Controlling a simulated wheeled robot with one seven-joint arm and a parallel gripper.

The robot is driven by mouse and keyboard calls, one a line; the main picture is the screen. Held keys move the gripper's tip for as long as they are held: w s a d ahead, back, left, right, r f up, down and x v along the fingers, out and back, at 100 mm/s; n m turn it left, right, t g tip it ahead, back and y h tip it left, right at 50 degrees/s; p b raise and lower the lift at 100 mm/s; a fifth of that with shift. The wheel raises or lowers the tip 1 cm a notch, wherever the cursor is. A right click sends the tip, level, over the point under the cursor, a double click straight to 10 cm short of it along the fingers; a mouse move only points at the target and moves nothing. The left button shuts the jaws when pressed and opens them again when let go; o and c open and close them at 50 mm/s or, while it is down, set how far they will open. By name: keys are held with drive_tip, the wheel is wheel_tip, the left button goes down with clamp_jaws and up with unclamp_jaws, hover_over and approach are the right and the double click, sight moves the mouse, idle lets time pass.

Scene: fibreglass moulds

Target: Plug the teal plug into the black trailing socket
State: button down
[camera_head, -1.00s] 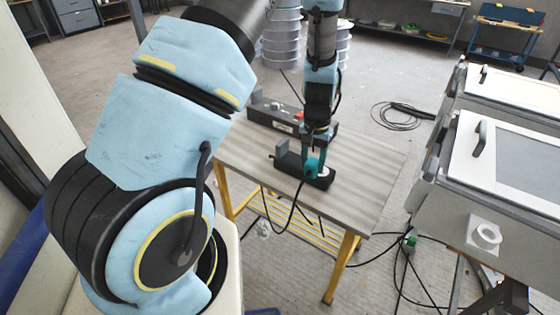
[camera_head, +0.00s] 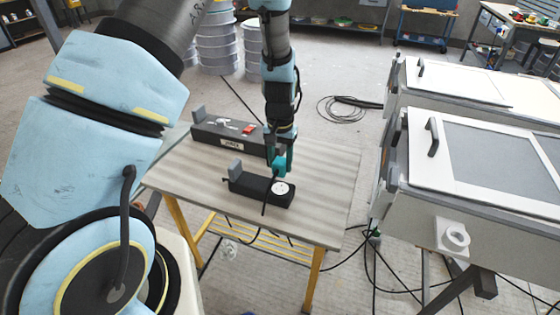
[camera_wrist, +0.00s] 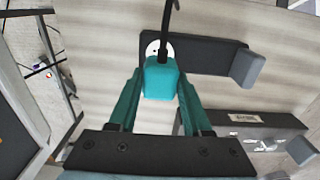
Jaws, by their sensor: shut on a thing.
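The black trailing socket (camera_head: 245,184) lies on the table, with a round white socket face (camera_head: 281,188) at its right end and a grey block at its left end. My gripper (camera_head: 279,166) is shut on the teal plug (camera_wrist: 161,79), which sits between the two teal fingers in the wrist view. A black cable runs from the plug across the white face. In the wrist view the black socket (camera_wrist: 208,56) lies beyond the plug, and the plug partly hides the face. The plug is apart from the face in the head view, above and behind it. Its pins are hidden.
A longer dark box (camera_head: 205,134) with a label and a red switch lies at the table's back. The wooden table (camera_head: 325,190) is clear to the right. White lidded cases (camera_head: 470,150) stand at the right. Cables lie on the floor.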

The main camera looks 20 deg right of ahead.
sight(280, 161)
drive_tip(key=shift+f+b, duration=1.75)
drive_tip(key=shift+f, duration=0.9)
drive_tip(key=shift+f+b, duration=0.3)
drive_tip(key=shift+f, duration=0.25)
drive_tip(key=shift+c, duration=1.3)
unclamp_jaws()
wheel_tip(280, 161, up, 11)
drive_tip(key=shift+f+b, duration=0.1)
drive_tip(key=shift+b, duration=1)
